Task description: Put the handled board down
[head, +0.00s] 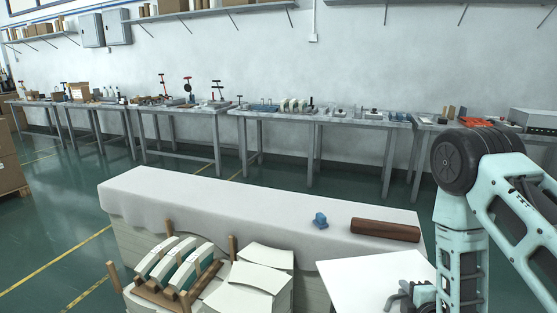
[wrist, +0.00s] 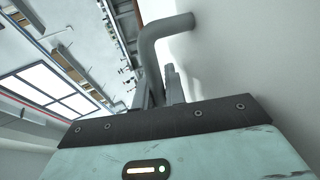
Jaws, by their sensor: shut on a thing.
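The handled board (head: 365,279) is a flat white panel at the lower right of the head view, in front of the white-covered table. It also shows as a pale surface at the right of the wrist view (wrist: 235,50). Its grey bent handle (wrist: 163,38) rises between the fingers. My gripper (head: 405,299) is at the board's right side in the head view, with its fingers (wrist: 164,88) shut on the handle. The board's lower part is cut off by the frame edge, so I cannot tell whether its bottom touches anything.
A wooden rack (head: 175,275) with curved white pieces stands front left, beside stacked white sheets (head: 250,285). Metal workbenches line the wall. Green floor lies clear between.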

